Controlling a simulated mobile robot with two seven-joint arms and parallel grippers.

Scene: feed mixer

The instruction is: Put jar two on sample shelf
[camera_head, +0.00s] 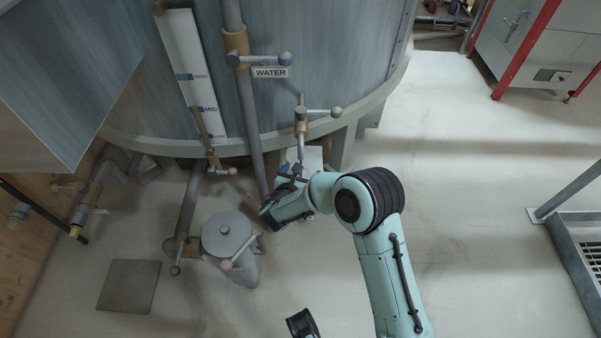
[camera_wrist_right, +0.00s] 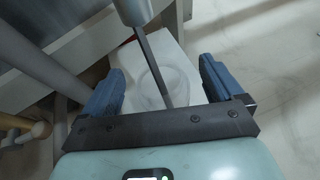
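My right gripper (camera_head: 277,192) is beside the base of the large mixer vessel, near the tap on its rim. In the right wrist view its two blue fingers (camera_wrist_right: 163,82) stand wide apart. Between them, beyond the fingertips, is a faint, clear, round outline that looks like a glass jar (camera_wrist_right: 152,84). It is against a white block (camera_wrist_right: 178,66), which also shows below the tap in the head view (camera_head: 312,157). I cannot read any number on the jar or tell whether the fingers touch it. I cannot make out a sample shelf.
The tap (camera_head: 301,122) hangs over the white block. In the wrist view, a thin dark rod (camera_wrist_right: 153,65) crosses in front of the jar. A grey lidded container (camera_head: 227,234) and pipes stand left of my gripper. The floor (camera_head: 470,170) to the right is clear.

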